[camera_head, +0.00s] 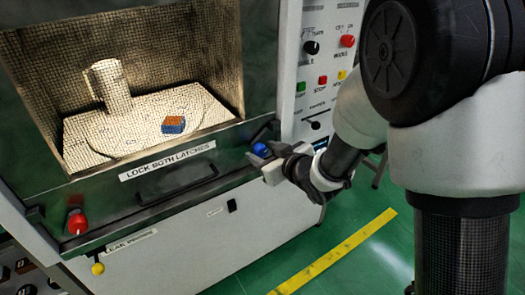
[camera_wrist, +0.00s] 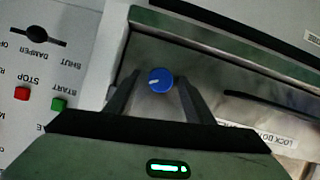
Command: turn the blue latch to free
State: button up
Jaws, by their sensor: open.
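The blue latch (camera_head: 261,150) is a round knob at the right end of the dark door frame, near the label "LOCK BOTH LATCHES". In the wrist view the blue latch (camera_wrist: 160,80) shows face-on, with a pale line pointing left and slightly down. My gripper (camera_head: 266,160) is at the latch. In the wrist view my gripper (camera_wrist: 154,84) is open, one finger on each side of the knob. A small gap shows on both sides. Whether the fingertips reach past the knob's face is hard to tell.
A red knob (camera_head: 77,222) is on the door's left end. A dark handle bar (camera_head: 175,185) runs below the label (camera_head: 167,160). The control panel (camera_head: 322,75) with buttons stands right of the door. Behind the mesh window are a mug (camera_head: 109,86) and an orange-and-blue block (camera_head: 173,124).

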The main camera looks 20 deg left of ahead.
jog(key=shift+c, duration=0.3)
jog(key=c, duration=1)
